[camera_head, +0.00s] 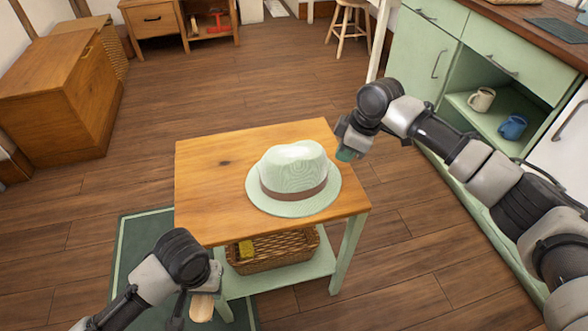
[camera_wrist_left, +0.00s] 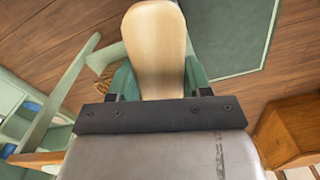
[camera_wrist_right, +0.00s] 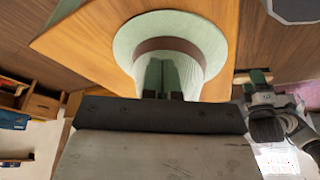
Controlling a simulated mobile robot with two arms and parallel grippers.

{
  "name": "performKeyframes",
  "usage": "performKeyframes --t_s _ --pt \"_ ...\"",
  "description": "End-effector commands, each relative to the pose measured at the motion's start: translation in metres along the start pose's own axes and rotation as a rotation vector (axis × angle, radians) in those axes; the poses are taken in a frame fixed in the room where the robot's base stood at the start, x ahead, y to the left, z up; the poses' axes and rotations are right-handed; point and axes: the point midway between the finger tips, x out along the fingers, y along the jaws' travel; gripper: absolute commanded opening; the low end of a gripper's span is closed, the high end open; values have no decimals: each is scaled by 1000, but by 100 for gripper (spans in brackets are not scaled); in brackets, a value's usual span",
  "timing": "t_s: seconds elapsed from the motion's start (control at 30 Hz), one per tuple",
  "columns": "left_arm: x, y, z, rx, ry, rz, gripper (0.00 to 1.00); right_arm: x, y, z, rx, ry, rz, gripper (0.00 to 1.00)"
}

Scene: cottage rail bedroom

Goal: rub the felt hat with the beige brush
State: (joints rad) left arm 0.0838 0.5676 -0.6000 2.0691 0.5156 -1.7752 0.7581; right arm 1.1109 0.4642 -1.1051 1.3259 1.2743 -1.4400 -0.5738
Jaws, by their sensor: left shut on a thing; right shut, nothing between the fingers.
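The pale green felt hat (camera_head: 300,160) with a brown band sits upright on the wooden table (camera_head: 210,165). It also shows in the right wrist view (camera_wrist_right: 190,28). The beige brush (camera_wrist_left: 155,45) is held in my left gripper (camera_head: 204,290), low in front of the table's near left corner; in the head view the brush (camera_head: 201,308) shows only in part. Its bristles cannot be made out. My right gripper (camera_head: 348,154) is shut and empty, at the table's right edge, close beside the hat's brim. Its closed fingers (camera_wrist_right: 162,76) overlap the hat in the right wrist view.
A green cabinet (camera_head: 425,55) with two mugs is at the right. A wooden chest (camera_head: 60,100) is at the left. The table's left part and the floor behind are clear.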

Motion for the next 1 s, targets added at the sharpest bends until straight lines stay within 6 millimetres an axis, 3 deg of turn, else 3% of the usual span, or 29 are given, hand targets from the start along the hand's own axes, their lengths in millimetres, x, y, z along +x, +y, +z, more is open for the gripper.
performKeyframes --t_s 1.0 --pt "-1 0 0 0 0 0 30 17 0 5 0 0 0 0"
